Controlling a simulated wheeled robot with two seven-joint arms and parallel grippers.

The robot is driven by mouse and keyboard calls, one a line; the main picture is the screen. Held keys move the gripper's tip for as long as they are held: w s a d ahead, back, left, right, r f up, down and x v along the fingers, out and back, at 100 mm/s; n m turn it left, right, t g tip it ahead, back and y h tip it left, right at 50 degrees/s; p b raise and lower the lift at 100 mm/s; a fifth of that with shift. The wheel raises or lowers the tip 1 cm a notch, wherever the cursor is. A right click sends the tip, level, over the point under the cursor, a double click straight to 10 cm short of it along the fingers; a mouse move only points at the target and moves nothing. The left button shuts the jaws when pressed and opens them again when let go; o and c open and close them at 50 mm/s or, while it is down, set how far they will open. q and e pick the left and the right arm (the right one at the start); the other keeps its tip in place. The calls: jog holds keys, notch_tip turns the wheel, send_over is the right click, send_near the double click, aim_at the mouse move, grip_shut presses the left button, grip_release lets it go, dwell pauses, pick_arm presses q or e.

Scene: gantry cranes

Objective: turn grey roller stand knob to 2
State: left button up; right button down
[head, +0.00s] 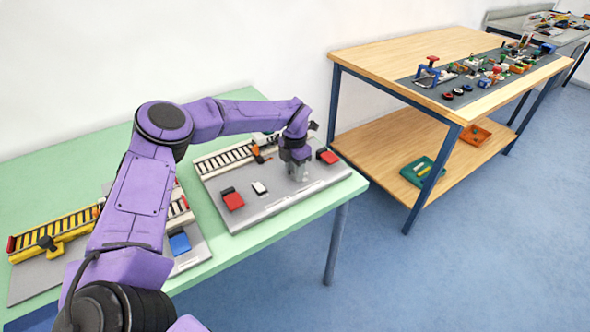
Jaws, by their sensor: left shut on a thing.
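My left gripper (298,170) reaches down from the left arm onto the right part of a grey board (265,212) on the green table. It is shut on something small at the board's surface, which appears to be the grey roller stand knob. The fingers hide most of the knob, so its setting cannot be read. My right gripper is not in view.
A wooden bench (400,55) stands right.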

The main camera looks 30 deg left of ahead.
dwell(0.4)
pick_arm(q)
jog(key=o, duration=1)
jog(key=shift+o, duration=0.2)
notch_tip(320, 180, up, 11)
jog(key=b, duration=0.1)
jog(key=shift+f, duration=0.2)
